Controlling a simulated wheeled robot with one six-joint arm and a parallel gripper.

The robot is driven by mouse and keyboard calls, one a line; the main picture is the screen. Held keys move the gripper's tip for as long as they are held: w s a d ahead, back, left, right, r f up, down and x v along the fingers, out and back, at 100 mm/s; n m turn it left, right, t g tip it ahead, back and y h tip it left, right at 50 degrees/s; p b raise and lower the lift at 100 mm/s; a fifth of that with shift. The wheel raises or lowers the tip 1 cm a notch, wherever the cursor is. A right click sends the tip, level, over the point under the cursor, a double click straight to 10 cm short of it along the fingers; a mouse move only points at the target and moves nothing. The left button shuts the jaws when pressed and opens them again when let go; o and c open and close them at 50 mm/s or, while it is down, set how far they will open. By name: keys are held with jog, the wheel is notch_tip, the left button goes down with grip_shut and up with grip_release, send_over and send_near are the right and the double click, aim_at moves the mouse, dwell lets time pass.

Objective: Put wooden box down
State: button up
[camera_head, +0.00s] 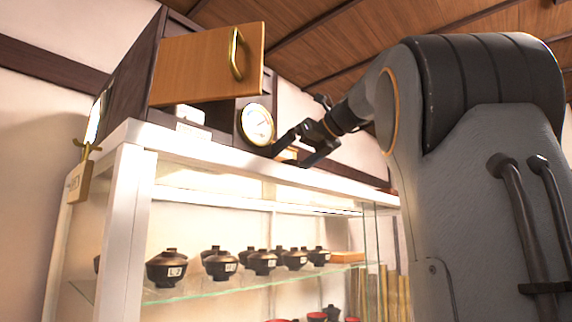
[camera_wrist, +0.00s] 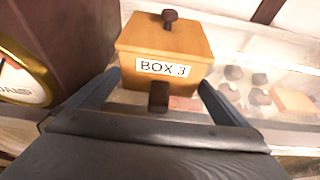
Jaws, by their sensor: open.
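The wooden box (camera_wrist: 165,45) is light brown with a dark knob on its lid, a dark front knob and a label reading "BOX 3". It sits upright, seemingly on the top of the white-framed glass case (camera_head: 240,163). My gripper (camera_wrist: 158,82) is open, with one finger on each side of the box's front; whether either finger touches it I cannot tell.
A dark cabinet (camera_head: 128,75) with a wooden front (camera_head: 205,65) and brass handle stands on the case at left. A round brass-rimmed dial (camera_head: 257,125) is close left of my gripper. Several lidded dark bowls (camera_head: 222,265) stand on a glass shelf below.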

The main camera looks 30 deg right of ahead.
jog(key=b+v, duration=0.1)
jog(key=v, duration=1.1)
jog(key=shift+w+f, duration=0.1)
jog(key=shift+f, duration=0.05)
